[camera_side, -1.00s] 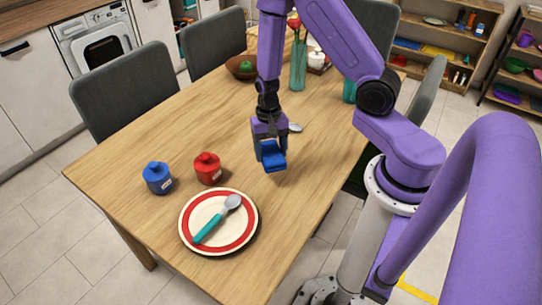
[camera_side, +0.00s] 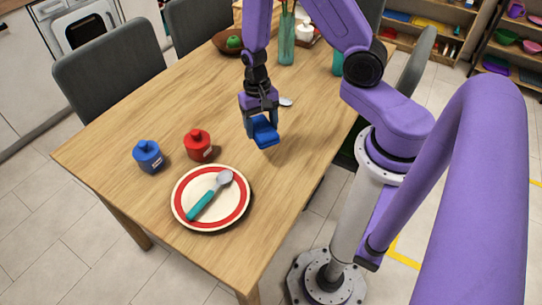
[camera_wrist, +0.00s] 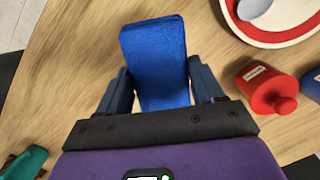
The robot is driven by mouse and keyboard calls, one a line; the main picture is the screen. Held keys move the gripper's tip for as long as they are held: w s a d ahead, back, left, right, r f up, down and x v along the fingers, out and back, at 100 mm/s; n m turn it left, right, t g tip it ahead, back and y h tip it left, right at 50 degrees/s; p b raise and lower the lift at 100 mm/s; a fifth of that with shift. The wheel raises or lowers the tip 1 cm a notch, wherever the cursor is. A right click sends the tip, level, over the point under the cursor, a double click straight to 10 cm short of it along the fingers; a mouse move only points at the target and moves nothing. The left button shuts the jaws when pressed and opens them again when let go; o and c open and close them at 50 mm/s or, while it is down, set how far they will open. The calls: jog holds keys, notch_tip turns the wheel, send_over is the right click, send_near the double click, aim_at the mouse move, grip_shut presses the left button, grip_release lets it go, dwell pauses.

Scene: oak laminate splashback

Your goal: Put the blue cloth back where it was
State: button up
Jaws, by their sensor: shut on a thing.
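The blue cloth (camera_side: 264,132) is a small folded block between the fingers of my gripper (camera_side: 262,124). My gripper is shut on it and points down over the table, right of the red jar. In the wrist view the cloth (camera_wrist: 155,60) sticks out between the two dark fingers of the gripper (camera_wrist: 162,92), with wood beyond it. The cloth seems to be held a little above the table; the exact gap cannot be told.
A red-rimmed plate (camera_side: 180,213) with a teal-handled spoon (camera_side: 205,198) lies at the near end. A red jar (camera_side: 198,146) and a blue jar (camera_side: 148,157) stand beside it. A bowl (camera_side: 228,42) and a vase (camera_side: 287,45) stand farther back.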

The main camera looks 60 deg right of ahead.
aim_at(273, 173)
jog(key=s+a+n+h, duration=0.1)
jog(key=s+a+n, duration=0.4)
jog(key=s+n, duration=0.1)
jog(key=shift+s+d+f, duration=0.1)
jog(key=shift+d+f, duration=0.05)
jog(key=shift+f, duration=3.8)
jog(key=shift+f, duration=0.15)
jog(key=o, duration=1)
